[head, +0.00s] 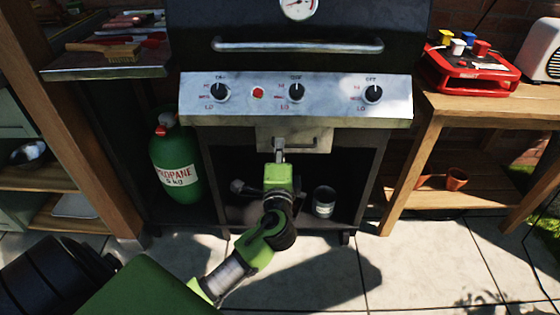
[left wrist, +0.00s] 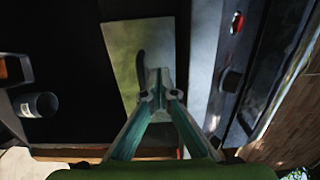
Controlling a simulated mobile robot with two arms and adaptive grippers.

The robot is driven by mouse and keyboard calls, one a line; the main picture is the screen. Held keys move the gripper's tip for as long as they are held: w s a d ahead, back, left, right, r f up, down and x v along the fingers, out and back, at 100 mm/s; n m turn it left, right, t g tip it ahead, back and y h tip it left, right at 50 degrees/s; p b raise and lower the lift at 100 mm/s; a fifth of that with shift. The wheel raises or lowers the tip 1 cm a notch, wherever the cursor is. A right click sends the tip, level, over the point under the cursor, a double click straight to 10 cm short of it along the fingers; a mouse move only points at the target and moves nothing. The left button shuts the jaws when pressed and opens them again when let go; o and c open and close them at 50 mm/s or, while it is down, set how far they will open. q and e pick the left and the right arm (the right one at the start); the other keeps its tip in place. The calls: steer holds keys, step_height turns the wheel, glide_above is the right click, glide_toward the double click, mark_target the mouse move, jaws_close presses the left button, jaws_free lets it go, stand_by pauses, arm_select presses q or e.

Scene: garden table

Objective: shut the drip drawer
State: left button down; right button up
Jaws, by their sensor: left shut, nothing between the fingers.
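The drip drawer (head: 312,147) is a small metal front with a bar handle, under the grill's control panel. How far out it stands is hard to tell. My left gripper (head: 279,150) is shut and empty, with its tips in front of the drawer's left half, close to the handle's left end. In the left wrist view the pale drawer front (left wrist: 121,45) lies ahead of the shut fingertips (left wrist: 158,88), with the dark handle (left wrist: 140,66) just left of them. Whether the tips touch the front cannot be told. My right gripper is not in view.
The grill's control panel (head: 330,88) with knobs juts out above the drawer. A metal can (head: 324,201) stands in the open cabinet below, and it also shows in the left wrist view (left wrist: 40,104). A green propane tank (head: 174,160) is left; a wooden table (head: 440,106) stands right.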

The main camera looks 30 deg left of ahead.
mark_target(280, 128)
arm_select(q)
steer(key=shift+x, duration=2.2)
steer(key=shift+w, duration=0.15)
steer(key=b+x, duration=0.1)
steer(key=x, duration=0.3)
steer(key=shift+a, duration=0.1)
steer(key=shift+r, duration=0.25)
